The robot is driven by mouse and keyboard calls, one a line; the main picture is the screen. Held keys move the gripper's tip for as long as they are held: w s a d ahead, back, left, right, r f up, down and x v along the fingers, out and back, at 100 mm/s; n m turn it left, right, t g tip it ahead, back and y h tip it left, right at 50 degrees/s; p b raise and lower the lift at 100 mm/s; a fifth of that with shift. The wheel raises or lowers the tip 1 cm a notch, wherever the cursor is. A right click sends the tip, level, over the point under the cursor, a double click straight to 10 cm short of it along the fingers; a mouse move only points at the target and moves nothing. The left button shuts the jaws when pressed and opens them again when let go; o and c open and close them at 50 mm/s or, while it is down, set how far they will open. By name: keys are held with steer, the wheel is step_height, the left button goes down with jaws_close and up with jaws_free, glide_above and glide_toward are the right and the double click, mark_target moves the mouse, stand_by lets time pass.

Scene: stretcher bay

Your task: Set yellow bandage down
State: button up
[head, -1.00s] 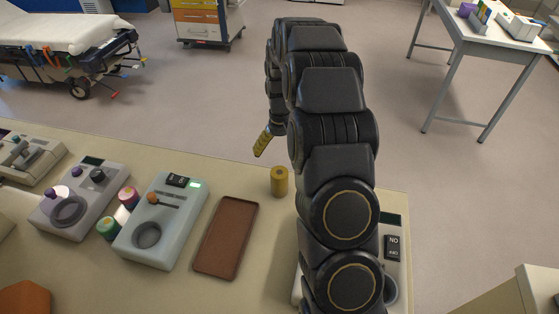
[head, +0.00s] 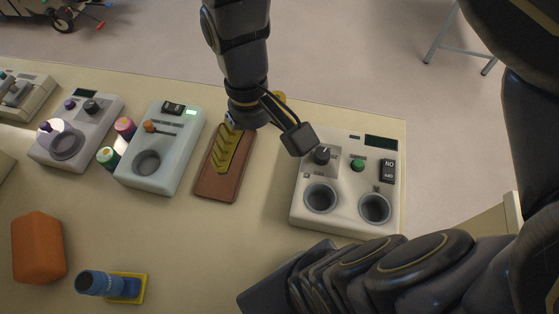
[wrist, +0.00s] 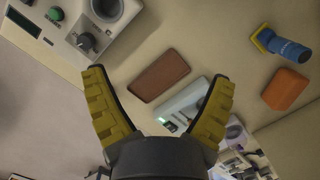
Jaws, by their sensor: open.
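A small yellow rounded piece (head: 280,96), most likely the yellow bandage, shows at the bench's back edge. My wrist hides most of it, and I cannot make it out in the wrist view. A flat brown tray (head: 215,187) lies on the bench; it also shows in the wrist view (wrist: 160,76), bare and between my fingers. My gripper (head: 262,156) hangs above the bench at the tray's right side, its fingers spread wide. One yellow-padded finger overlaps the tray in the head view. In the wrist view my gripper (wrist: 158,78) holds nothing.
A pale device with a round well (head: 159,140) stands left of the tray. A grey device with two wells (head: 345,180) stands to the right. Pink (head: 125,127) and green (head: 108,158) rolls, an orange block (head: 38,246) and a blue cylinder (head: 95,283) are left. The front middle is clear.

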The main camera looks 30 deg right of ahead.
steer(key=s+a+r, duration=0.1)
steer(key=s, duration=0.6)
steer(key=shift+s+n+h, duration=0.15)
steer(key=shift+n+h, duration=0.15)
steer(key=shift+a, duration=0.1)
stand_by(0.6)
